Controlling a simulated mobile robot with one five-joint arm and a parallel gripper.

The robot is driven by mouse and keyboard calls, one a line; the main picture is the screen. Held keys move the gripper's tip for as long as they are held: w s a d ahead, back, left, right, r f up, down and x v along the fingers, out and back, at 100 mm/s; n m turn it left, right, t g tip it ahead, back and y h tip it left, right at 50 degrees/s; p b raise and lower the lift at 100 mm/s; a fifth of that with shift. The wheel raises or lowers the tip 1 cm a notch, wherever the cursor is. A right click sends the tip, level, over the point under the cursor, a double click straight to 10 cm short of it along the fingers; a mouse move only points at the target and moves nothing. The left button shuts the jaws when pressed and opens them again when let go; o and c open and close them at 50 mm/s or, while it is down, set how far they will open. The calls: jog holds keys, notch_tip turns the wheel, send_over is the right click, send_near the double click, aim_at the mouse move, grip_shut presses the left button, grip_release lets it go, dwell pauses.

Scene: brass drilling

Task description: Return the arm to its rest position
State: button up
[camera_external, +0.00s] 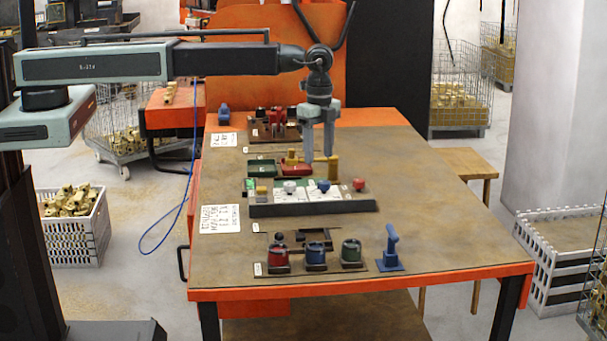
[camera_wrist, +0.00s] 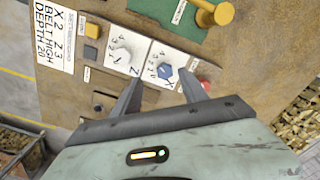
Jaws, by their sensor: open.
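My arm reaches out over the orange-edged table (camera_external: 430,240) from the left. My gripper (camera_external: 319,158) points down above the control panel (camera_external: 312,208), near its back edge. In the wrist view my gripper (camera_wrist: 162,90) shows two dark fingers spread apart with nothing between them. Beyond the fingertips are a white dial (camera_wrist: 121,56) and a blue knob (camera_wrist: 165,71) on white plates. A brass-yellow piece (camera_external: 333,167) stands just right of the fingers in the external view; contact cannot be told.
A dark rack (camera_external: 272,128) with red-handled items stands at the back. White instruction cards (camera_external: 220,218) lie at the left. The table's right side is clear.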

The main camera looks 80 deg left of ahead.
jog(key=s+a+f+n+b, duration=0.1)
jog(key=s+a+n, duration=0.4)
jog(key=s, duration=0.6)
jog(key=s+a+f+n+b, duration=0.2)
jog(key=s+a+n, duration=0.4)
jog(key=s, duration=0.5)
jog(key=shift+s+a+f, duration=0.35)
jog(key=shift+a+f, duration=0.05)
jog(key=shift+a, duration=0.25)
